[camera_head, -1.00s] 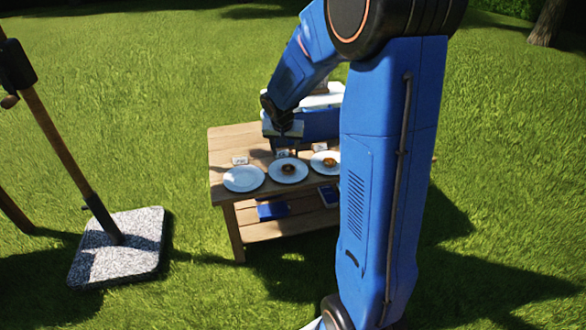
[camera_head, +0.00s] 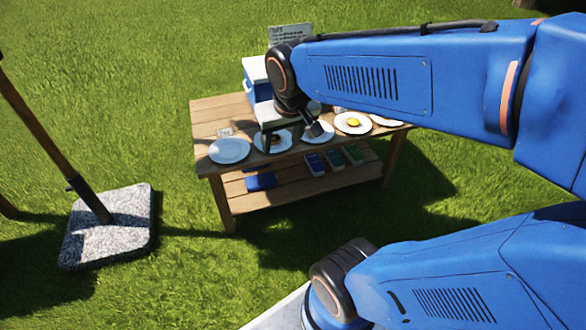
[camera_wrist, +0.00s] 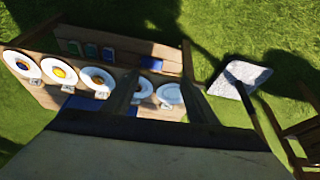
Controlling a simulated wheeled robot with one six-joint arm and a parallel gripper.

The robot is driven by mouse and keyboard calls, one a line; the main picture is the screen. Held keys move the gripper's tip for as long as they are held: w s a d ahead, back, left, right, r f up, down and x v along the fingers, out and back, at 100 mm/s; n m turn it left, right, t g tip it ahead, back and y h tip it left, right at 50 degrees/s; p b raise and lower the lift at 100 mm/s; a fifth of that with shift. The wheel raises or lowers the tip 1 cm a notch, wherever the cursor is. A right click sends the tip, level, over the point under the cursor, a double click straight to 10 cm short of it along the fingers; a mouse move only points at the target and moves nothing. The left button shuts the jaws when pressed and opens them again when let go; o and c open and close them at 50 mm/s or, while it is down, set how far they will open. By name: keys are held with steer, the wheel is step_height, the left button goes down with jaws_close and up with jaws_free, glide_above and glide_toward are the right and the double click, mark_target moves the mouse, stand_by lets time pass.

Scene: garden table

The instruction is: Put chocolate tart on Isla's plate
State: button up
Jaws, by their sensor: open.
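A row of white plates stands on the wooden table (camera_head: 207,128). The leftmost plate (camera_head: 229,150) is empty; it is the right-hand one in the wrist view (camera_wrist: 170,94). The plate beside it holds a round brown tart (camera_head: 275,139), partly hidden by my gripper. Another plate (camera_head: 353,122) holds a yellow-topped item. In the wrist view the far-left plate holds a dark item (camera_wrist: 22,64). I cannot tell which is the chocolate tart. Small name cards stand by the plates, too small to read. My gripper (camera_head: 291,136) is open and empty above the brown tart's plate.
A blue and white cooler (camera_head: 255,80) and a grey sign (camera_head: 290,36) stand behind my gripper. Several books, one blue (camera_head: 260,181), lie on the lower shelf. A grey stone base with a pole (camera_head: 108,226) stands on the grass at left. Grass before the table is free.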

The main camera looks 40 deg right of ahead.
steer(key=s+a+n+y, duration=0.1)
steer(key=s+a+n, duration=0.1)
steer(key=s, duration=0.7)
steer(key=shift+s+a+f, duration=0.2)
steer(key=shift+s+a, duration=0.05)
steer(key=shift+a, duration=0.4)
